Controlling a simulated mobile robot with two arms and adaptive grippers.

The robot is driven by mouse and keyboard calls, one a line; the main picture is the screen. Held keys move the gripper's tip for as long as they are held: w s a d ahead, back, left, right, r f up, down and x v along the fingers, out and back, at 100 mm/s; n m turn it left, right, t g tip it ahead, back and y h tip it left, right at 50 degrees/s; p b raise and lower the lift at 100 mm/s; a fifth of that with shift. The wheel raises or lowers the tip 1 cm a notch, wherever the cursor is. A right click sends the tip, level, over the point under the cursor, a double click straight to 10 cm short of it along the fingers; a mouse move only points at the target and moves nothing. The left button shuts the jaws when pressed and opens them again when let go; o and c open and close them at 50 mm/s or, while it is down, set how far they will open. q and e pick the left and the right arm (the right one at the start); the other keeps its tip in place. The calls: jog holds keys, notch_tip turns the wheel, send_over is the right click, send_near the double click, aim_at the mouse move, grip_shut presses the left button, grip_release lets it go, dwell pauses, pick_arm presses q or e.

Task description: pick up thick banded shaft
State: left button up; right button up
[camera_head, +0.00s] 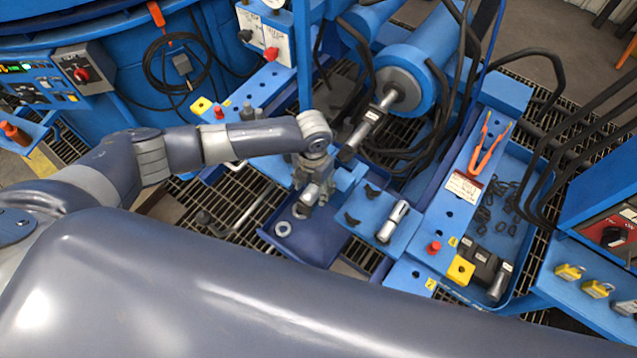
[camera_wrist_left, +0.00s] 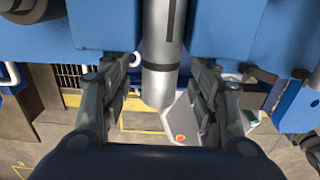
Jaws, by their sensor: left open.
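A thick silver shaft with a dark band (camera_wrist_left: 161,72) shows in the left wrist view. It runs down from the top edge through a gap between blue parts, and its lower end lies between my left fingers. My left gripper (camera_wrist_left: 158,98) is open around that end, with a visible gap on both sides. In the head view my left gripper (camera_head: 312,180) is beside the blue fixture, and its fingers are hard to make out. A similar banded silver shaft (camera_head: 393,221) lies on a blue plate to its right. My right gripper is not in view.
A large blue cylinder (camera_head: 408,75) with hoses stands behind. A blue tray (camera_head: 521,195) at the right holds chain and a dark block. Orange-handled pliers (camera_head: 487,145) lie on the blue rail.

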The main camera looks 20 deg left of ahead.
aim_at(312, 189)
pick_arm(q)
jog(key=shift+f, duration=0.4)
jog(key=shift+c, duration=0.3)
grip_shut()
jog(key=shift+w+r, duration=0.1)
jog(key=shift+w, duration=0.05)
jog(key=shift+r, duration=0.15)
jog(key=shift+r, duration=0.5)
jog(key=shift+s+a+r, duration=0.1)
jog(key=shift+s+r, duration=0.05)
jog(key=shift+r, duration=0.45)
jog(key=shift+s+r, duration=0.15)
jog(key=shift+r, duration=0.4)
jog(key=s+a, duration=0.2)
jog(key=s, duration=0.5)
jog(key=s+a+r, duration=0.1)
jog(key=s+a, duration=0.2)
jog(key=s, duration=0.4)
jog(key=shift+s+r+b, duration=0.2)
jog(key=shift+s+b, duration=0.1)
jog(key=shift+b, duration=0.05)
